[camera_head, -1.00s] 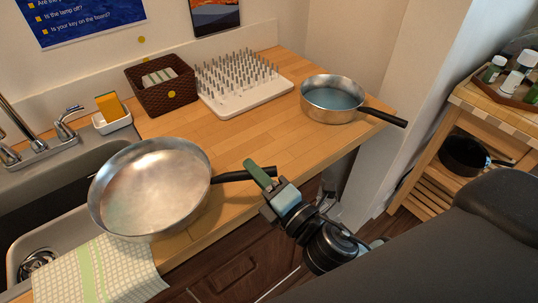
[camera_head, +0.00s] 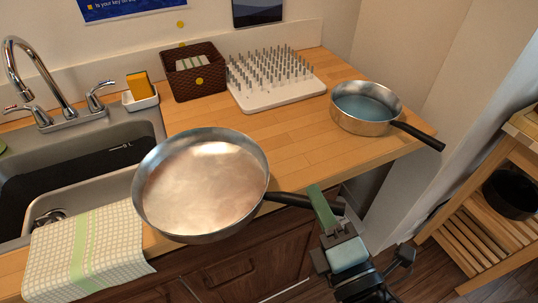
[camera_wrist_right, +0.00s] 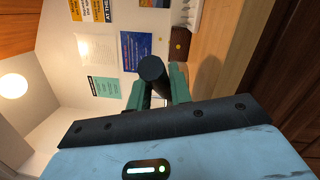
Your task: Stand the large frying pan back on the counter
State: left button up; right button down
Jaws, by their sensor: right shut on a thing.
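The large frying pan (camera_head: 205,185) is silver with a dark handle (camera_head: 288,200). It is roughly level, cooking side up, over the front of the wooden counter (camera_head: 290,155), beside the sink. Its near rim overlaps the counter's front edge in the head view; I cannot tell whether its base touches the wood. My right gripper (camera_head: 328,215), with green fingers, is shut on the handle in front of the counter edge. The right wrist view shows the handle's round end (camera_wrist_right: 152,69) between the fingers (camera_wrist_right: 158,88). My left gripper is not in view.
A smaller pan (camera_head: 365,112) stands at the counter's right end. A white pegged rack (camera_head: 275,98) and a brown basket (camera_head: 195,78) stand at the back. A checked towel (camera_head: 85,250) hangs left of the frying pan. The counter's middle is clear.

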jog(key=shift+r, duration=0.15)
jog(key=shift+w+d, duration=0.1)
jog(key=shift+w, duration=0.05)
jog(key=w+d+f, duration=0.1)
jog(key=w+d, duration=0.2)
jog(key=w+d+f, duration=0.2)
jog(key=w+d, duration=0.2)
jog(key=w+d+f, duration=0.2)
jog(key=w+d, duration=0.1)
jog(key=w, duration=0.1)
jog(key=shift+w+d, duration=0.1)
jog(key=shift+d, duration=0.3)
jog(key=shift+f+b, duration=0.1)
jog(key=shift+b, duration=0.2)
jog(key=c, duration=1.4)
grip_release()
jog(key=shift+f, duration=0.1)
jog(key=shift+o, duration=0.6)
